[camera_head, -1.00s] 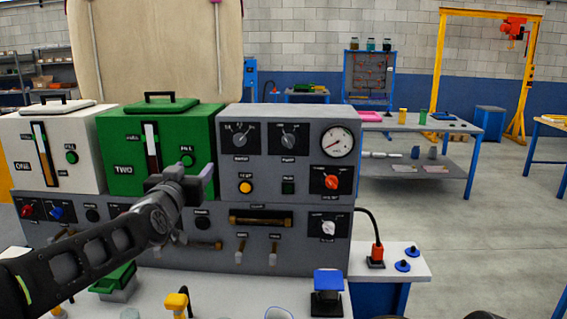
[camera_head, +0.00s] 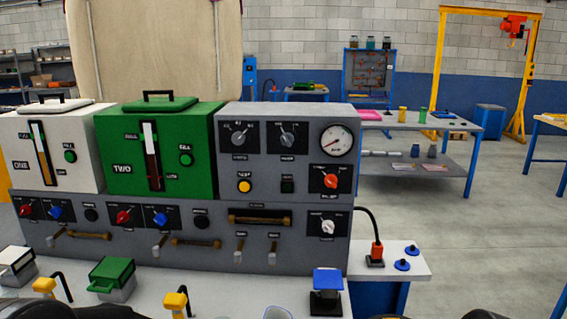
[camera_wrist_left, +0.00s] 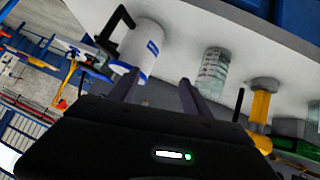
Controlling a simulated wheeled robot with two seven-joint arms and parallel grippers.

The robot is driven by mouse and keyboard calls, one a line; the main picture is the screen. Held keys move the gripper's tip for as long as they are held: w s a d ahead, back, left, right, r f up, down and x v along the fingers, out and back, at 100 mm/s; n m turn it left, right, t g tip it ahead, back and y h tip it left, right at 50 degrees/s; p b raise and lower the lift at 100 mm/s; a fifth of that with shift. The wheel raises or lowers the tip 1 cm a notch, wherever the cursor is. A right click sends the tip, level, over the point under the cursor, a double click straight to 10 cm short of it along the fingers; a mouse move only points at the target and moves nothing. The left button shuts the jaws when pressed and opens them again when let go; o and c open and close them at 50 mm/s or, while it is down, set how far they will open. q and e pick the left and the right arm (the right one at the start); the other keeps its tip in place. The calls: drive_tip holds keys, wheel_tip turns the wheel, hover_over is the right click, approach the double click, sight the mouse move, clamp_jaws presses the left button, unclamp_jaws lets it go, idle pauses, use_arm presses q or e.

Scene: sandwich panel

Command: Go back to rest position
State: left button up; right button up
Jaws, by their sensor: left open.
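My left gripper (camera_wrist_left: 158,92) shows in the left wrist view with its two dark fingers apart and nothing between them. Beyond the fingers, a white cylinder with a blue band and a black handle (camera_wrist_left: 143,48) and a clear ribbed glass (camera_wrist_left: 213,68) stand on the white bench top. In the head view the left gripper is out of sight, and only dark parts show along the bottom edge. The grey control panel (camera_head: 215,225) is unobstructed, with the white tank box ONE (camera_head: 85,150) and the green tank box TWO (camera_head: 120,150) on it. My right gripper is not visible.
On the bench top (camera_head: 230,285) stand a green-lidded box (camera_head: 112,278), yellow taps (camera_head: 175,302) and a blue-topped stand (camera_head: 327,285). A red plug with a black cable (camera_head: 377,252) is at the right. Open floor lies right of the bench.

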use_arm(q)
drive_tip(key=s+f+n+g, duration=0.1)
drive_tip(key=s+f+g, duration=0.3)
drive_tip(key=s+f, duration=0.8)
drive_tip(key=s+d+f+n+g+h, duration=0.1)
drive_tip(key=s+f+g, duration=0.4)
drive_tip(key=s+f, duration=0.8)
drive_tip(key=s, duration=0.7)
drive_tip(key=shift+s+d+f, duration=0.15)
drive_tip(key=shift+d, duration=0.05)
